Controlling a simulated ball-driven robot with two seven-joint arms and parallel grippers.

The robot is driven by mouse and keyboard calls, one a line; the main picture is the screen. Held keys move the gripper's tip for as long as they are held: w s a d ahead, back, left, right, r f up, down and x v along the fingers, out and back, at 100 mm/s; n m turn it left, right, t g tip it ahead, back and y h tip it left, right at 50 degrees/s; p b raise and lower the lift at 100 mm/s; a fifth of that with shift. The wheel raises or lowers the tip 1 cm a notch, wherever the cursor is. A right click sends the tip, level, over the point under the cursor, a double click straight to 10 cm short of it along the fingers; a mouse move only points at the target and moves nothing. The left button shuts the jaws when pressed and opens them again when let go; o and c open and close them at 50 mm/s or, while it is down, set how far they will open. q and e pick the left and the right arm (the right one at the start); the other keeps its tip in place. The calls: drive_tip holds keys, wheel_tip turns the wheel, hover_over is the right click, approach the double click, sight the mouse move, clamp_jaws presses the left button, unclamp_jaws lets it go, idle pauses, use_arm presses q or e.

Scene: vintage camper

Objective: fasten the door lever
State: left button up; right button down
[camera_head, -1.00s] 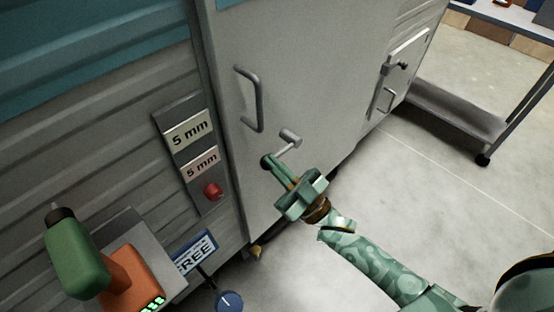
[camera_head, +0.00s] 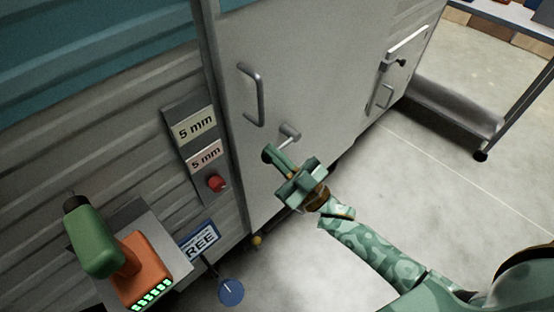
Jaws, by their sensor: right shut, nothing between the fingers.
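The door lever (camera_head: 289,133) is a short grey handle on the grey camper door (camera_head: 310,60), below the long curved grab handle (camera_head: 253,95). My right gripper (camera_head: 268,154) reaches up from the lower right, just below and left of the lever's end. Its green fingers are shut with nothing between them. They overlap the lower part of the lever in the picture, and I cannot tell whether they touch it. The door looks flush with the wall. My left gripper is not in view.
A panel with two 5 mm labels and a red button (camera_head: 216,183) is on the wall left of the door. A green and orange drill (camera_head: 98,243) sits on a shelf at lower left. A small hatch (camera_head: 399,68) is at right. A wheeled cart (camera_head: 455,110) stands beyond, with open floor in front.

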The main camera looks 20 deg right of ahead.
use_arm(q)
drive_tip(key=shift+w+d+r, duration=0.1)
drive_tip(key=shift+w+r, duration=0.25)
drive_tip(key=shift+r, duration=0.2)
use_arm(e)
drive_tip(key=r+v, duration=0.1)
drive_tip(key=v, duration=0.8)
drive_tip(key=shift+s, duration=0.65)
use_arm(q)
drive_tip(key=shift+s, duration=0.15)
use_arm(e)
drive_tip(key=shift+f, duration=0.1)
